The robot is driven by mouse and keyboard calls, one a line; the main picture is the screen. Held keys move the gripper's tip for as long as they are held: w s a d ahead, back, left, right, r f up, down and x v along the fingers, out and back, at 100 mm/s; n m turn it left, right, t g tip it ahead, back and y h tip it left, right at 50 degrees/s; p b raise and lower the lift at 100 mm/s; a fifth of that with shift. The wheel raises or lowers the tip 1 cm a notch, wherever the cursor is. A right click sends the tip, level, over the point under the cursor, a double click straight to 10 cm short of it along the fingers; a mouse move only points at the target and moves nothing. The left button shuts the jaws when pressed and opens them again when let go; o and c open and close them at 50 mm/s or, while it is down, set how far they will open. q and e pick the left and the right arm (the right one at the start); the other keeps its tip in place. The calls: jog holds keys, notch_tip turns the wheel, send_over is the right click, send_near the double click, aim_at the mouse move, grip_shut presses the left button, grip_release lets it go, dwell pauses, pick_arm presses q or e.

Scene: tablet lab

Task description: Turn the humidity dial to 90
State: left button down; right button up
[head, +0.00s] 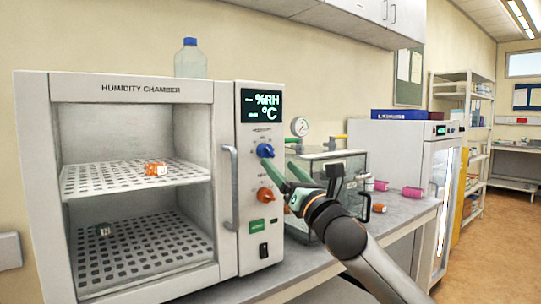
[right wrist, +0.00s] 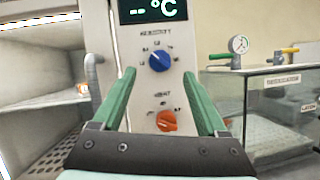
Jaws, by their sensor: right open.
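The humidity chamber (head: 130,88) stands on the bench with a control panel on its right side. The blue humidity dial (head: 265,150) is on that panel under the display (head: 262,106), which shows dashes before %RH and °C. The blue dial also shows in the right wrist view (right wrist: 160,62), with small scale marks around it too blurred to read. My right gripper (head: 284,163) is open and empty in front of the panel. In the right wrist view its green fingers (right wrist: 159,74) are spread to either side of the blue dial, with no visible grip. My left gripper is out of view.
An orange heat dial (head: 265,195) sits below the blue one, with a green switch (head: 256,226) and black switch (head: 264,250) lower down. The chamber's door handle (head: 230,185) is left of the panel. A glass box with a gauge (head: 299,126) stands close on the right.

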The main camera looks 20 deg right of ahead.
aim_at(269, 154)
jog(key=shift+x, duration=3.05)
jog(key=shift+c, duration=0.3)
grip_shut()
